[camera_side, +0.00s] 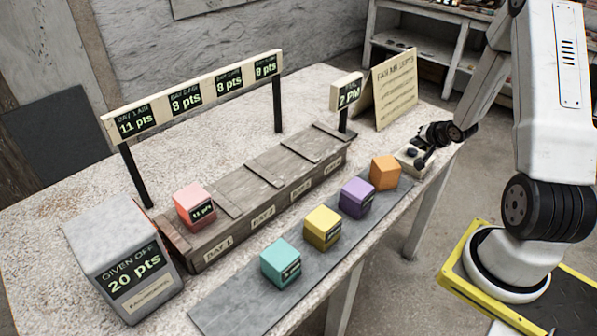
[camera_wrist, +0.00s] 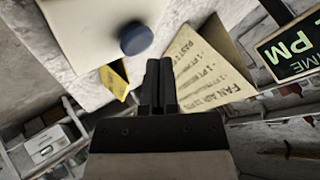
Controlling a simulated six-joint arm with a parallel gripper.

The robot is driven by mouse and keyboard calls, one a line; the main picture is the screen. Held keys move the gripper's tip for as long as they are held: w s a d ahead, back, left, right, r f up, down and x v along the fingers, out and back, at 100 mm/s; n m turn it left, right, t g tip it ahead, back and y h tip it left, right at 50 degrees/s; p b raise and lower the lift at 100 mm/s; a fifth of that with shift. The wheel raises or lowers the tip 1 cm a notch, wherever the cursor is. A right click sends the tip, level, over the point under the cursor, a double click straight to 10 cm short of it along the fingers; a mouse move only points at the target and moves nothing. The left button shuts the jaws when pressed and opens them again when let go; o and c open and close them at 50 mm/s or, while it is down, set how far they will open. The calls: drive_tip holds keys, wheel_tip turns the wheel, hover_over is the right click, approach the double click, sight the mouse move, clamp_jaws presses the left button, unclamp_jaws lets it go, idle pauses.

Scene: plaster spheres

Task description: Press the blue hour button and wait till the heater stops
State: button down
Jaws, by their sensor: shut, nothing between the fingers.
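The blue button (camera_wrist: 136,38) is a dark blue round knob on a cream box (camera_wrist: 90,25) in the wrist view. In the side view the button (camera_side: 412,152) looks nearly black, on its small box at the table's right end. My gripper (camera_side: 419,163) is shut and empty, close beside the button. In the wrist view its fingertips (camera_wrist: 159,66) show below and right of the button, with a gap in the picture. Whether they touch the box cannot be told. A time sign (camera_side: 347,94) reads "PM". No thing is plainly labelled a heater.
A pink cube (camera_side: 190,203) sits on the wooden day box (camera_side: 235,213). Teal (camera_side: 278,262), yellow (camera_side: 321,225), purple (camera_side: 354,197) and orange cubes (camera_side: 384,171) stand on a grey strip (camera_side: 225,308). A block (camera_side: 125,260) reads "20 pts". A lettered card (camera_side: 394,88) stands behind the button.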

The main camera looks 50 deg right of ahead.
sight(414, 152)
drive_tip(key=shift+r, duration=0.1)
drive_tip(key=shift+r, duration=2.4)
drive_tip(key=shift+w+a+r, duration=0.1)
drive_tip(key=shift+w+a, duration=0.05)
drive_tip(key=shift+a, duration=0.05)
drive_tip(key=w+a+r+n+g+y, duration=0.15)
drive_tip(key=a+n, duration=0.35)
drive_tip(key=a, duration=0.7)
drive_tip(key=a+r+n+g+y, duration=0.1)
drive_tip(key=a+r+n+g, duration=0.3)
drive_tip(key=a, duration=0.8)
drive_tip(key=s+a+n+y, duration=0.1)
drive_tip(key=s+a+n, duration=0.3)
drive_tip(key=a, duration=0.5)
drive_tip(key=shift+s+a+f+n, duration=0.3)
drive_tip(key=shift+s+n, duration=0.1)
drive_tip(key=shift+s, duration=0.35)
